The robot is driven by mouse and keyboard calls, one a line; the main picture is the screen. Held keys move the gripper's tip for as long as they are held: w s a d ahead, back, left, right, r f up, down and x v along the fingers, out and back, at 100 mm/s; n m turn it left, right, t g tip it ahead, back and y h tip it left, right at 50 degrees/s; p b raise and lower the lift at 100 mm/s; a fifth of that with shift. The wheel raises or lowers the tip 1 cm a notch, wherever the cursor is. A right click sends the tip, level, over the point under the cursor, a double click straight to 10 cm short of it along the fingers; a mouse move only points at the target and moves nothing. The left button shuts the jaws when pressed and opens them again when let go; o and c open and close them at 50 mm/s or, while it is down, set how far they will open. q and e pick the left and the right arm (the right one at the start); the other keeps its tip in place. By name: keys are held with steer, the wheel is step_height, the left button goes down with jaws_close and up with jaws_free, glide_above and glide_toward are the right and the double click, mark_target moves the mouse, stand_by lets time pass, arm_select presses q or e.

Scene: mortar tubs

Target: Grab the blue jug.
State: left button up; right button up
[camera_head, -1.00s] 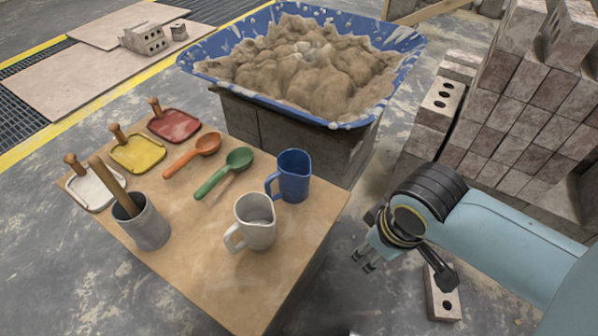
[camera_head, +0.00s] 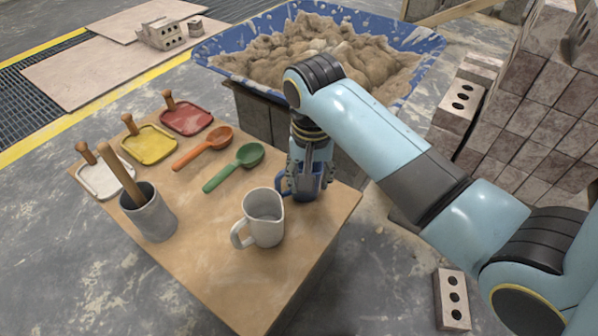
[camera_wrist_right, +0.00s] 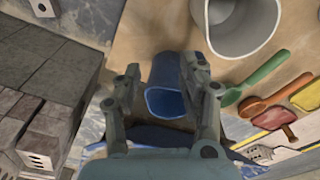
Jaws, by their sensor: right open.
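The blue jug (camera_head: 308,187) stands at the right end of the wooden board, beside the white jug (camera_head: 264,218). My right gripper (camera_head: 307,178) points down over the blue jug and hides much of it; part of its handle shows on the left. In the right wrist view the blue jug (camera_wrist_right: 168,98) lies between the two spread fingers of my right gripper (camera_wrist_right: 163,72). The fingers are open, one on each side; I cannot tell whether either touches it. My left gripper is not in view.
A green scoop (camera_head: 236,166), an orange scoop (camera_head: 203,147), and red, yellow and white trowels lie on the board (camera_head: 225,285). A grey pot (camera_head: 149,212) holds a wooden handle. The blue mortar tub (camera_head: 240,78) stands behind. Stacked bricks (camera_head: 530,115) stand at right.

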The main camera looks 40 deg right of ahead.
mark_target(280, 177)
steer(key=w+m, duration=0.1)
steer(key=w, duration=0.1)
steer(key=w+a+m, duration=0.1)
steer(key=w, duration=0.2)
steer(key=w+a+m, duration=0.1)
steer(key=w, duration=0.2)
steer(key=shift+r+g, duration=0.15)
steer(key=shift+g, duration=0.25)
steer(key=shift+f+y+b, duration=0.3)
steer(key=shift+f, duration=0.1)
step_height(280, 177, down, 5)
steer(key=shift+f+b, duration=0.1)
steer(key=shift+b, duration=1.05)
steer(key=shift+w+a+f+b, duration=0.1)
steer(key=shift+a+f+b, duration=0.05)
steer(key=shift+f+b, duration=0.4)
steer(key=shift+a+f+b, duration=0.1)
steer(key=shift+f+b, duration=0.25)
steer(key=shift+f, duration=0.35)
steer(key=shift+f+b, duration=0.5)
steer(key=shift+f, duration=0.55)
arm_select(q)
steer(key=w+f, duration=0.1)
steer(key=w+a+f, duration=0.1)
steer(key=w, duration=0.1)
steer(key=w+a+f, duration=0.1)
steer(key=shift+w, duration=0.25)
arm_select(e)
jaws_close()
